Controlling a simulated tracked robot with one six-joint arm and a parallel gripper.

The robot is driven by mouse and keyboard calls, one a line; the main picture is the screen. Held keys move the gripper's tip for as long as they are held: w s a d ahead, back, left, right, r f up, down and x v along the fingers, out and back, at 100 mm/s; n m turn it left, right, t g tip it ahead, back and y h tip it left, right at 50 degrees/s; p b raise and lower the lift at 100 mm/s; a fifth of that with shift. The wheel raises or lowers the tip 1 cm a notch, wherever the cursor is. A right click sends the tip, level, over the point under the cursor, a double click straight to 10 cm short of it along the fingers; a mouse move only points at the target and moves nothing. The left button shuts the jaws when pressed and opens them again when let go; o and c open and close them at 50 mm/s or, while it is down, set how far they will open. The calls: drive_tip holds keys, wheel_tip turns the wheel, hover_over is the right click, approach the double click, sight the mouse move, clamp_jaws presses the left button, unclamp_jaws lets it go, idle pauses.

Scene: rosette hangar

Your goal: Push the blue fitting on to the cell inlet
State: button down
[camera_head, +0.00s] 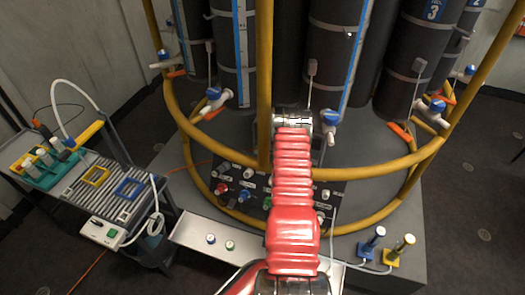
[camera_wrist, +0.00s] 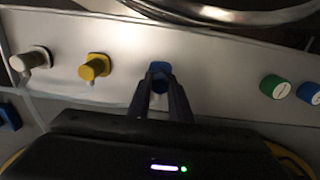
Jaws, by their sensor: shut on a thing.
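In the wrist view, my gripper (camera_wrist: 160,88) is shut on the blue fitting (camera_wrist: 160,68). The fitting is in line with a yellow fitting (camera_wrist: 95,67) and a beige one (camera_wrist: 33,60), over a pale metal strip. I cannot tell whether it touches the strip. In the head view, my red-sleeved arm hides my gripper and the fitting. Valves with blue parts (camera_head: 215,97) stand low on the dark cylinders (camera_head: 330,50), another (camera_head: 329,121) just beside my arm. Which one is the cell inlet I cannot tell.
Yellow rails (camera_head: 264,70) ring the cylinders. A pale tray (camera_head: 190,232) holds a blue and a green knob. The green knob (camera_wrist: 273,86) is right of my gripper in the wrist view. Blue (camera_head: 372,240) and yellow (camera_head: 400,250) stands sit at right, a cart (camera_head: 110,195) at left.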

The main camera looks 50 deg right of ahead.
drive_tip(key=shift+r, duration=0.3)
drive_tip(key=shift+r, duration=0.35)
drive_tip(key=shift+r, duration=0.35)
drive_tip(key=shift+r, duration=0.7)
drive_tip(key=shift+r, duration=0.35)
drive_tip(key=shift+r, duration=0.3)
drive_tip(key=shift+a, duration=0.1)
